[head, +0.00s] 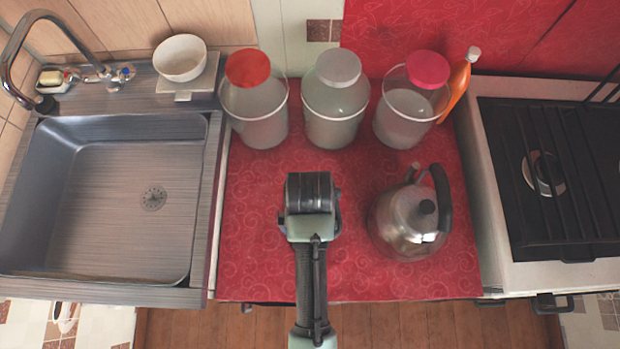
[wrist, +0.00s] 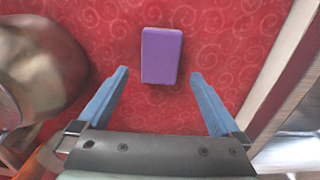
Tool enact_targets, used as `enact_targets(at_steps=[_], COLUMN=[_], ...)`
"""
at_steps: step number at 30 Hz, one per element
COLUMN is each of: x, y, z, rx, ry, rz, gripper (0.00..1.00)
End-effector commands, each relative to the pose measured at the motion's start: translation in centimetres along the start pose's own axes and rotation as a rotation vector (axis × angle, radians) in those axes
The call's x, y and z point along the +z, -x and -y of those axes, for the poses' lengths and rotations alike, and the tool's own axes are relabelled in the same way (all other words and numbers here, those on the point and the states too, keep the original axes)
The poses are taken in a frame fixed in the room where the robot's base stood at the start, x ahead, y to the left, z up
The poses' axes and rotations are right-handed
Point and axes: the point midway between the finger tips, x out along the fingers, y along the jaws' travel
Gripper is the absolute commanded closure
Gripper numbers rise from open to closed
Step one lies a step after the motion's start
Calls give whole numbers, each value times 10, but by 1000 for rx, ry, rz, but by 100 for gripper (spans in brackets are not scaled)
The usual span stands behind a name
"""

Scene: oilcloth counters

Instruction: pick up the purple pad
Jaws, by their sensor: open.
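The purple pad (wrist: 161,55) is a small block with rounded corners, lying on the red patterned oilcloth in the wrist view. In that view my gripper (wrist: 160,73) is open, with its two blue fingers spread to the left and right of the pad. The pad's near end shows in the gap between the fingertips, with clear space on both sides, and nothing is held. I cannot tell the height of the fingertips above the cloth. In the head view my arm ends over the middle of the red counter (head: 260,220), and the pad is not visible there.
A metal kettle (head: 408,222) stands right of my arm; it also shows at left in the wrist view (wrist: 40,65). Jars with red (head: 255,115), grey (head: 335,115) and pink-red (head: 408,110) lids stand behind. The sink (head: 110,200) is left, the stove (head: 550,180) right.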

Motion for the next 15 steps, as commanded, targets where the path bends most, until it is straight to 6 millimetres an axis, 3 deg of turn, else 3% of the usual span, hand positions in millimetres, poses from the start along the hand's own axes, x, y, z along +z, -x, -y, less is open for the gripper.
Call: enact_targets(at_steps=[3, 10, 15], x=[0, -4, -12], y=[-16, -30, -50], z=[0, 0, 0], rx=[0, 0, 0], ry=[0, 0, 1], rz=[1, -2, -1], gripper=[0, 0, 0])
